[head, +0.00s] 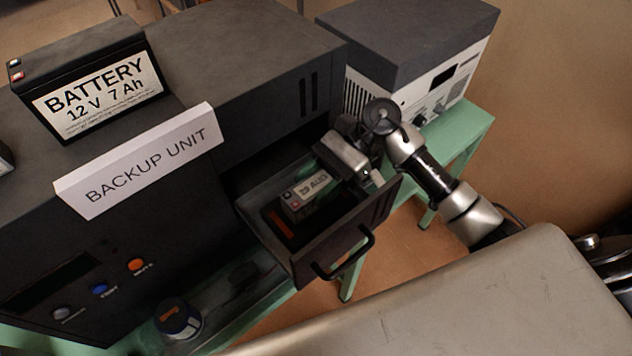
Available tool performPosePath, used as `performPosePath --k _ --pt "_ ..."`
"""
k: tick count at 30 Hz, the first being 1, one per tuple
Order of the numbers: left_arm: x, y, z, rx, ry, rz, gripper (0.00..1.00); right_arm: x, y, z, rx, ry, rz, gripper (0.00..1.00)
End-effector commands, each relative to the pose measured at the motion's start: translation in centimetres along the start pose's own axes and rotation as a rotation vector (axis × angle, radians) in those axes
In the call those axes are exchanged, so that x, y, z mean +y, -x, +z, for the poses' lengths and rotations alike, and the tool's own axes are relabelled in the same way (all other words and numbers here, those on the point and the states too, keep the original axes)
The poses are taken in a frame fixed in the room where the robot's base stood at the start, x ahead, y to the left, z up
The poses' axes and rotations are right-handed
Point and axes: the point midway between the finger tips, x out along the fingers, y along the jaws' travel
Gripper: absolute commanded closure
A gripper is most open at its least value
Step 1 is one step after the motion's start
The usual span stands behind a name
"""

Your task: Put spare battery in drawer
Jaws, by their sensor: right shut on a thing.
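The spare battery (293,204) is a small dark block with a pale label reading "29 AUG" and a red terminal. It is inside the open drawer (369,213), over or on an orange patch on the drawer floor. Whether it touches the floor is hard to tell. My right gripper (333,172) reaches into the drawer from the right and is shut on the battery's far end, hiding that end. The drawer is pulled out of the dark backup unit (249,62) and has a black front handle (345,258). My left gripper is not in view.
A large battery marked "12 V 7 Ah" (92,67) and a "BACKUP UNIT" sign (143,162) are on the unit. A grey-and-white device (420,45) stands behind my right arm on a green table (466,129). A dark round container (178,318) is below the unit's front.

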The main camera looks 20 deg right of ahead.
Motion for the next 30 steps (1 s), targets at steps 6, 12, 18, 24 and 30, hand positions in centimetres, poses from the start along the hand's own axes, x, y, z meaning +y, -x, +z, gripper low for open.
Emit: performPosePath --k 6,12,18,24,30 --pt "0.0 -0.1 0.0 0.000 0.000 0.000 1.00 0.0 0.0 0.1 -0.001 0.002 -0.001 0.31" --pt "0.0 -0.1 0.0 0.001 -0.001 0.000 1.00 0.0 0.0 0.0 -0.001 0.001 0.000 0.24" --pt "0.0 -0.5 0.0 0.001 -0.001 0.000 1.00 0.0 0.5 -0.3 0.002 -0.001 0.000 0.24" --pt "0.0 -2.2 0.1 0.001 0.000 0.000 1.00 -0.1 3.7 -0.5 0.005 0.000 -0.003 0.24" --pt "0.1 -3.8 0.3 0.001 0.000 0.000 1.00 -0.1 7.7 -0.4 0.003 0.002 -0.003 0.24"
